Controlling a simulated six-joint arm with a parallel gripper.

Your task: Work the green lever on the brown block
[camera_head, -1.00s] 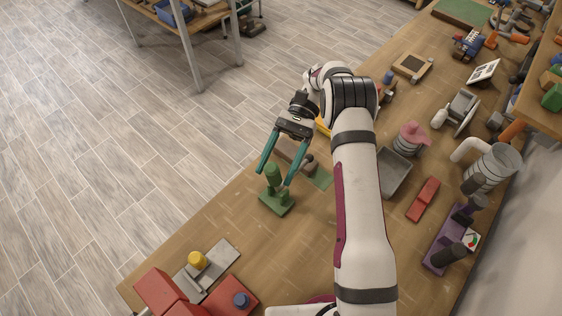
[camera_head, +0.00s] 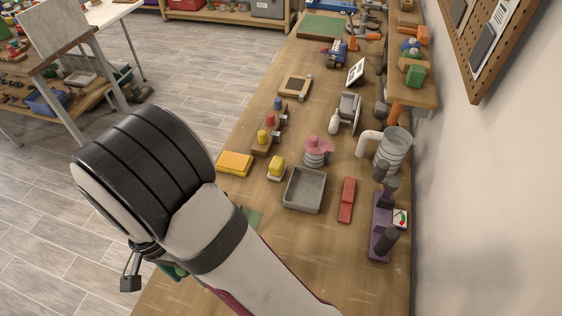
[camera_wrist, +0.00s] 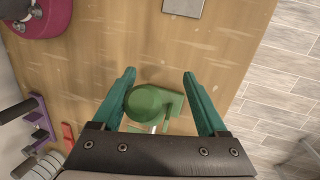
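A green piece with a round upright post on a flat green base (camera_wrist: 147,101) lies between my fingers in the wrist view, seen from above. My gripper (camera_wrist: 159,75) is open, one teal finger on each side of the post; I cannot tell whether either touches it. In the head view my arm hides the gripper and most of this piece; a bit of green (camera_head: 174,271) shows beside the arm. A brown block (camera_head: 265,147) carries yellow, red and blue knobs. I cannot make out a green lever on a brown block.
On the bench stand a yellow block (camera_head: 235,163), a grey tray (camera_head: 305,190), a pink-topped ribbed piece (camera_head: 316,152), a red bar (camera_head: 347,200) and a purple stand (camera_head: 381,225). A wall with a pegboard (camera_head: 500,45) bounds the right side. A grey plate (camera_wrist: 184,7) shows in the wrist view.

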